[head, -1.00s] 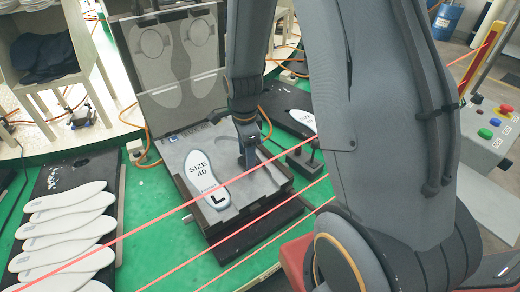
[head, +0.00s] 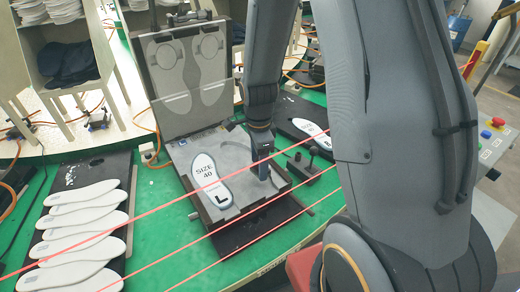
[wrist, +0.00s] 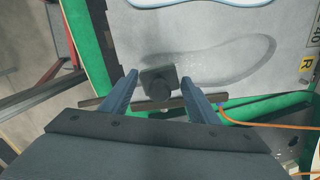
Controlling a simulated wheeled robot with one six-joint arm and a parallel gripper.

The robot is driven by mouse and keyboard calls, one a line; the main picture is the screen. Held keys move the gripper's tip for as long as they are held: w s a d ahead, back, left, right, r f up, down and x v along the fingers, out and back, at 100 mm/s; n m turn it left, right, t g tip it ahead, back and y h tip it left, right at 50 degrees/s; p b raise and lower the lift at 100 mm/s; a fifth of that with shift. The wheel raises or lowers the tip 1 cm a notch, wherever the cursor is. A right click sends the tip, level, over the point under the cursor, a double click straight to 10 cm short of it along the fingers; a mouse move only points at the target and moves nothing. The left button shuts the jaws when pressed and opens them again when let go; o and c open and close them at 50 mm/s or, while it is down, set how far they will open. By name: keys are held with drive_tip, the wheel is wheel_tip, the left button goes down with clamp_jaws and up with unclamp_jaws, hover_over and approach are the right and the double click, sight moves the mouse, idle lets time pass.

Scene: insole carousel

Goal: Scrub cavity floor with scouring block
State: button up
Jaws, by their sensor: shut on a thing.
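The open grey mould (head: 180,150) stands on the green bench with its hinged lid (head: 191,91) raised. The right foot-shaped cavity (wrist: 232,62) is empty, with a darker, speckled floor, beside a yellow R label (wrist: 306,63). My gripper (head: 262,174) is low over the front right of the mould. In the wrist view, its two blue fingers hold the dark scouring block (wrist: 160,84), at the cavity's narrower end. Whether the block touches the floor, I cannot tell.
A dark board with several white insoles (head: 80,222) lies at the left. Another board with an insole (head: 308,127) is behind on the right. Thin red lines cross in front.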

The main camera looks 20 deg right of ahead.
drive_tip(key=shift+r+p, duration=1.5)
drive_tip(key=shift+r, duration=0.7)
